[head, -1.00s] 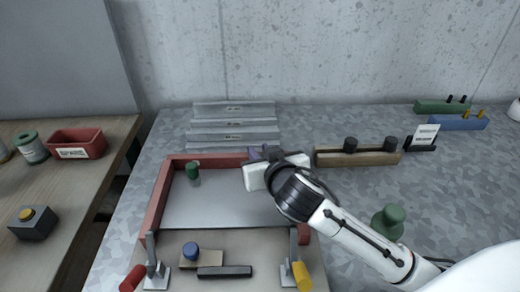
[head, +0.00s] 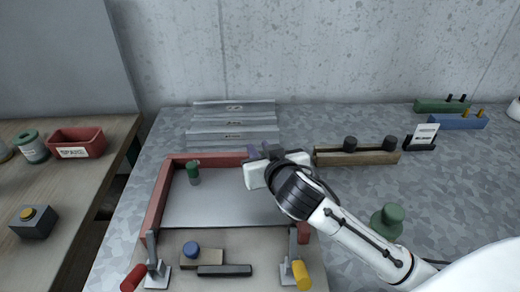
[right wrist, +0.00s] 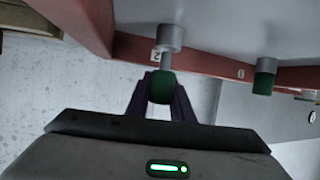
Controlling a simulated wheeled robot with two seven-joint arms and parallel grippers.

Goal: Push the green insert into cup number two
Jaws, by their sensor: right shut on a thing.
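My right gripper (head: 258,152) is over the back right part of the red-framed tray (head: 155,205). In the right wrist view its purple fingers (right wrist: 161,100) are shut on the green insert (right wrist: 161,88). A thin grey shaft runs from this insert to a grey cup (right wrist: 170,38), beside a frame label that looks like a 2. I cannot tell how deep the shaft is in the cup. In the head view the gripper hides this insert and cup. Another green insert (head: 193,165) sits upright in a grey cup at the tray's left. My left gripper is not in view.
Two upright clamps with a red handle (head: 133,278) and a yellow handle (head: 301,275) stand at the tray's front. A wooden block with black knobs (head: 357,157) is right of the gripper. Grey corrugated sheets (head: 232,124) lie behind the tray.

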